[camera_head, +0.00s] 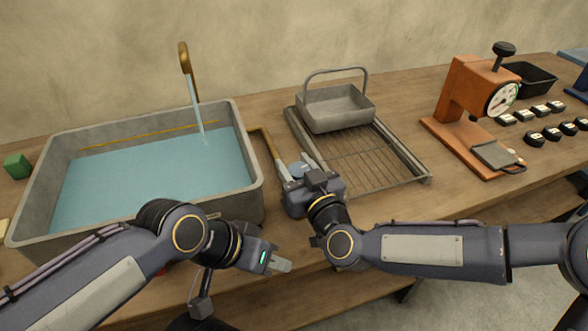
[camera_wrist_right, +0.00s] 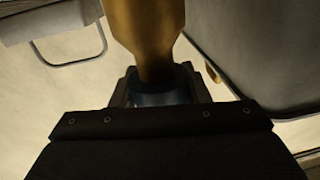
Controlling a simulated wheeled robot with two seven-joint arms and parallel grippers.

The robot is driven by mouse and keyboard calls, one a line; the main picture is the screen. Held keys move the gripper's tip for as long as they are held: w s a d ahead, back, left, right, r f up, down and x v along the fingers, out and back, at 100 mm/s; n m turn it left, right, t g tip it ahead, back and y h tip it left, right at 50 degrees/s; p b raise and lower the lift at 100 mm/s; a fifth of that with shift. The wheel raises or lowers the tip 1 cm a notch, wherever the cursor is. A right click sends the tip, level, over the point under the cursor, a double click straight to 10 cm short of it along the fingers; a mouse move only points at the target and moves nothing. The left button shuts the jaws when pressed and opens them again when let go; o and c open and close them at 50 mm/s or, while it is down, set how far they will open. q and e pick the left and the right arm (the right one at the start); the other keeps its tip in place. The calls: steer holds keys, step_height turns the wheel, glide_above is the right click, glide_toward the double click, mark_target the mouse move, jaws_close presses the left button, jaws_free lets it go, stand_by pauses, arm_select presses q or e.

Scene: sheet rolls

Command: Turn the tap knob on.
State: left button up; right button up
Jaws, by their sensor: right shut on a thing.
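The tap has a brass spout (camera_head: 185,58) over the grey sink, and a stream of water (camera_head: 197,108) falls from it into the basin. A brass pipe (camera_head: 267,146) runs from the sink's right side toward my right gripper. My right gripper (camera_head: 297,171) is shut on the blue tap knob (camera_head: 297,168) at the pipe's end. In the right wrist view the blue knob (camera_wrist_right: 163,92) sits between the fingers below the brass pipe (camera_wrist_right: 147,35). My left gripper (camera_head: 279,264) is in front of the sink, away from the knob; its finger gap is not clear.
The sink (camera_head: 250,165) holds blue water. A wire rack (camera_head: 395,155) with a grey handled basket (camera_head: 337,108) stands to the right. An orange press with a dial (camera_head: 465,90) and several small black-and-white pieces are farther right. A green block (camera_head: 17,166) lies at far left.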

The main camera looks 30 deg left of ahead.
steer(key=shift+w+d+m+t+h+b, duration=0.1)
steer(key=shift+m+t+h+b, duration=0.1)
steer(key=shift+m+t+h, duration=0.7)
steer(key=shift+w+d+m+t+h+b, duration=0.1)
steer(key=shift+m+t+h+b, duration=0.1)
steer(key=shift+m+t+h, duration=0.7)
steer(key=o, duration=1)
steer(key=shift+s, duration=0.1)
steer(key=v, duration=0.7)
steer(key=shift+s+d, duration=0.2)
steer(key=shift+s, duration=0.1)
